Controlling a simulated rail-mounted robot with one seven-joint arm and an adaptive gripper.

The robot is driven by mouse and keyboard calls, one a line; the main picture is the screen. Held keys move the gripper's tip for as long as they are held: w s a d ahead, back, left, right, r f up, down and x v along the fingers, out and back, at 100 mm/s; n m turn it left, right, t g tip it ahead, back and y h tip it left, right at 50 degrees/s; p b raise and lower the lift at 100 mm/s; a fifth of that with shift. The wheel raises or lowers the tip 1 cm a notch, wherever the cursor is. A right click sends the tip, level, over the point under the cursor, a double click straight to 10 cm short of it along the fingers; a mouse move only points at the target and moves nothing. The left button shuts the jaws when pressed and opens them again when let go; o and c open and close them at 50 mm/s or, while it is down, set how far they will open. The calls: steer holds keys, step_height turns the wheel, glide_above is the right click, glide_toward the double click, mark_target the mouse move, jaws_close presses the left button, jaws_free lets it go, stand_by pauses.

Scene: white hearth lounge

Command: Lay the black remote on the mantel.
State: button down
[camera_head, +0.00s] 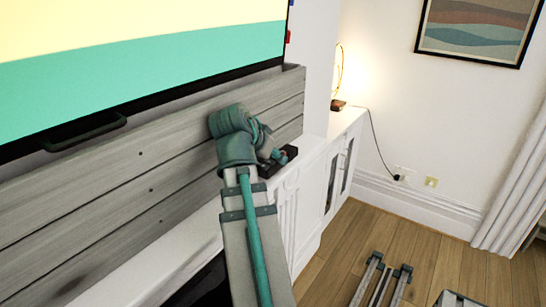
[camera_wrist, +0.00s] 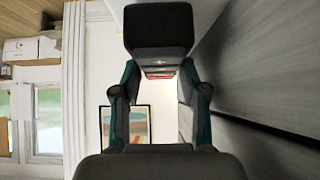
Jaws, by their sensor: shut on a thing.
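The black remote (camera_head: 290,153) is at the far end of my arm, just over or on the white mantel (camera_head: 180,250). My gripper (camera_head: 272,158) is shut on it, close in front of the grey plank wall. In the wrist view the remote (camera_wrist: 158,30) appears as a dark block, with a red part below it between the fingers of my gripper (camera_wrist: 162,74). I cannot tell whether the remote touches the mantel. My arm hides part of the mantel.
Grey planks (camera_head: 130,170) rise behind the mantel under a large screen (camera_head: 150,70) with a dark handle-like bar. A white cabinet (camera_head: 345,130) with a lit lamp (camera_head: 338,80) stands beyond. The mantel's visible top looks clear.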

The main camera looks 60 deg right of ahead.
steer(key=shift+f, duration=0.25)
steer(key=shift+f, duration=0.15)
steer(key=c, duration=0.9)
jaws_free()
steer(key=shift+r, duration=0.25)
steer(key=b+v, duration=0.1)
steer(key=v, duration=1.1)
steer(key=shift+f, duration=0.1)
